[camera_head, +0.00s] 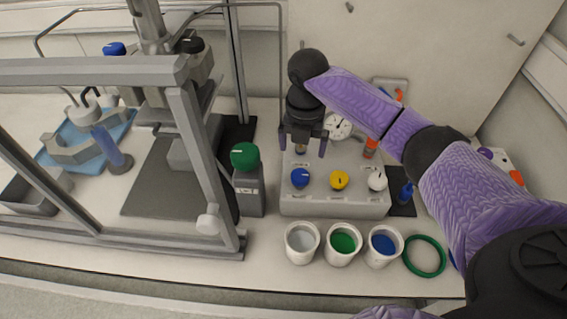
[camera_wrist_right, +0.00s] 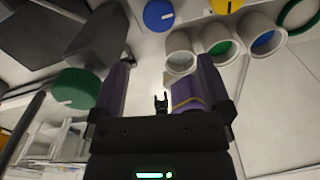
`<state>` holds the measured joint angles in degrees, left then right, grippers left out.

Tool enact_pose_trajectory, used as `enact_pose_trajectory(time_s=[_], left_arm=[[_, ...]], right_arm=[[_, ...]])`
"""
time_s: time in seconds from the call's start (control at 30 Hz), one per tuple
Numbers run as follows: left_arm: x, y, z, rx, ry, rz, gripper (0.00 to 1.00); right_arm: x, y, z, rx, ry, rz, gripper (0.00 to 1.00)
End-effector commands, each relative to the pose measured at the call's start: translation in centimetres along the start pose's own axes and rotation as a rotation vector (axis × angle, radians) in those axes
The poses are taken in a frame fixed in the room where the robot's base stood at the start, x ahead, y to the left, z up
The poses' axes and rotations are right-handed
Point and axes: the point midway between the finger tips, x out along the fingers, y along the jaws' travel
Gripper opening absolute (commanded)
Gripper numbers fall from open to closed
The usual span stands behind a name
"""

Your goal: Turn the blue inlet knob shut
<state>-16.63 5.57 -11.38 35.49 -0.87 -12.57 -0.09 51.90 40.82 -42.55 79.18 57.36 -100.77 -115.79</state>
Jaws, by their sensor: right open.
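A blue knob (camera_head: 300,178) with a pale pointer line sits at the left of a row of three on a grey valve block (camera_head: 335,208). It also shows at the top of the right wrist view (camera_wrist_right: 158,15). My right gripper (camera_head: 302,150) points down over the back of the block, behind the blue knob and apart from it. Its two fingers are open with nothing between them, also in the wrist view (camera_wrist_right: 160,90). Another blue knob (camera_head: 114,48) is at the far left back. The labels are too small to read. My left gripper is not in view.
Beside the blue knob are a yellow knob (camera_head: 339,180) and a white knob (camera_head: 377,179). A green knob (camera_head: 244,157) stands on a box at left. Three cups (camera_head: 302,243) and a green ring (camera_head: 425,257) are in front. A grey frame (camera_head: 190,150) stands left.

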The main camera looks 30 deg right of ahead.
Motion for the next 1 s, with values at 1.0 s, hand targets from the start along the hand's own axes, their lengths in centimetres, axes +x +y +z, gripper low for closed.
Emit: enact_pose_trajectory(time_s=[1.0], left_arm=[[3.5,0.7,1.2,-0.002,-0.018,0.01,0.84]], right_arm=[[10.3,-0.2,0.4,-0.017,0.0,0.0,0.76]])
